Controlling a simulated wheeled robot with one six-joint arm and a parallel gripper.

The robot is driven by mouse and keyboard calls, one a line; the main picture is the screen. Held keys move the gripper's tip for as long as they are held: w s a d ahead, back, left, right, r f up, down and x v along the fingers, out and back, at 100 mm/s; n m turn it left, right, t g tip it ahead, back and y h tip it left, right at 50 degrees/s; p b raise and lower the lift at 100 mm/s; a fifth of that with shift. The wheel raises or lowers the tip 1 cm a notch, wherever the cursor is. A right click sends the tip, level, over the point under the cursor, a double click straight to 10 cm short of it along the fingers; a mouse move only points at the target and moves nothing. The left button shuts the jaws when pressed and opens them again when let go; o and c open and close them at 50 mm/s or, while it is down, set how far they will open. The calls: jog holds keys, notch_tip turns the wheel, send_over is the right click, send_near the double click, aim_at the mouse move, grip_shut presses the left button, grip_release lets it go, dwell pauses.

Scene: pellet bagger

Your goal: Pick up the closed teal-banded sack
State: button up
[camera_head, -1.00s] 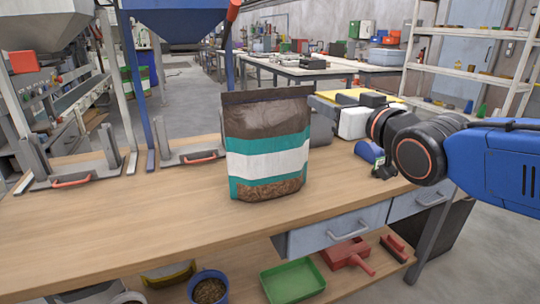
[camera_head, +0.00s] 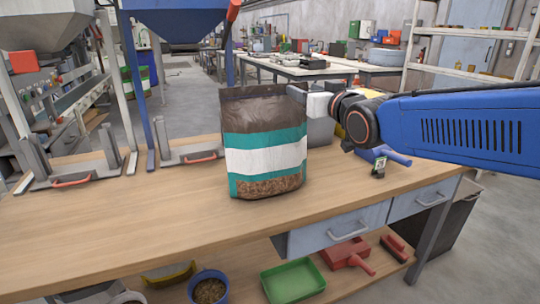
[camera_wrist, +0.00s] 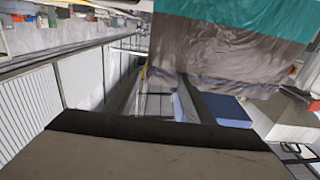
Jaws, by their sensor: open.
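The teal-banded sack (camera_head: 266,155) stands upright on the wooden bench (camera_head: 130,215). It has a brown top, teal and white bands, and a clear lower strip showing brown pellets. My gripper (camera_head: 299,94) comes in from the right at the sack's upper right corner. A dark finger overlaps that corner; whether it touches cannot be told. The gripper is open. The wrist view shows the sack (camera_wrist: 235,45) upside down at the top, its brown and teal film filling the upper right. A grey slab with a dark edge fills the bottom of that view.
A grey box (camera_head: 321,131) stands behind the sack, and a blue tool (camera_head: 385,155) lies to its right. Hopper frames with red-handled clamps (camera_head: 200,157) stand at left. The bench front is clear. A green tray (camera_head: 293,281) and blue bucket (camera_head: 208,288) sit below.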

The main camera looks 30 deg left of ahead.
aim_at(302, 87)
jog(key=x, duration=0.5)
jog(key=shift+w+d, duration=0.2)
jog(key=shift+w, duration=0.05)
jog(key=shift+r, duration=0.15)
grip_shut()
